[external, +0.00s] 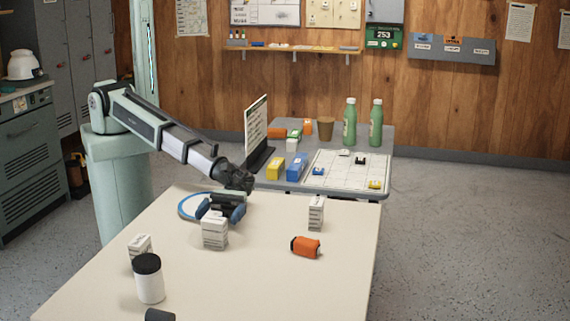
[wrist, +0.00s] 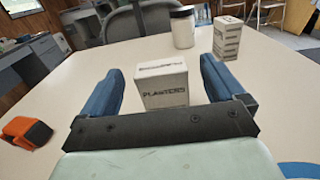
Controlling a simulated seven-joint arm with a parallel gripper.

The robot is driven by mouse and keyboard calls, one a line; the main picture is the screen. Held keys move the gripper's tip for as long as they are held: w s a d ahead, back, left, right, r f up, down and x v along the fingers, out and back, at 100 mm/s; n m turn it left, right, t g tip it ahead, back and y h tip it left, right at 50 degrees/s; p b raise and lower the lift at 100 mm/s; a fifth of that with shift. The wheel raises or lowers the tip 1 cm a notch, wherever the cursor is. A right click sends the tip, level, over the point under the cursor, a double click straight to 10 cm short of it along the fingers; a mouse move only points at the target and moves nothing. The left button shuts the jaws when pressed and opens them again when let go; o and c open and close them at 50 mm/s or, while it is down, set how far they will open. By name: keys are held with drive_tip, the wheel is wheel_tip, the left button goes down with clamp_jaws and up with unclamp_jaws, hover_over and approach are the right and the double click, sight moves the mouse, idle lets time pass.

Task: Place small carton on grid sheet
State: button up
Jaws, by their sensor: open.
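A small white carton with dark print (external: 214,236) stands upright on the cream table. My gripper (external: 222,212) is low over the table at this carton, with blue fingers apart. In the wrist view the carton (wrist: 162,88) stands between and slightly beyond the open fingers, with a gap on both sides. Two other white cartons stand on the table, one at the left (external: 139,246) and one at the right (external: 316,213). The white grid sheet (external: 335,176) lies on the grey table behind, with a few small items on it.
A white jar with a black lid (external: 149,280) stands near the left carton. An orange container (external: 306,247) lies at the right. A blue ring (external: 187,208) is beside my gripper. An upright board (external: 256,128), yellow and blue boxes and green bottles (external: 349,123) surround the sheet.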

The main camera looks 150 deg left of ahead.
sight(212, 229)
drive_tip(key=shift+f, duration=1)
drive_tip(key=shift+x, duration=2.55)
drive_tip(key=shift+c, duration=0.4)
drive_tip(key=c, duration=1)
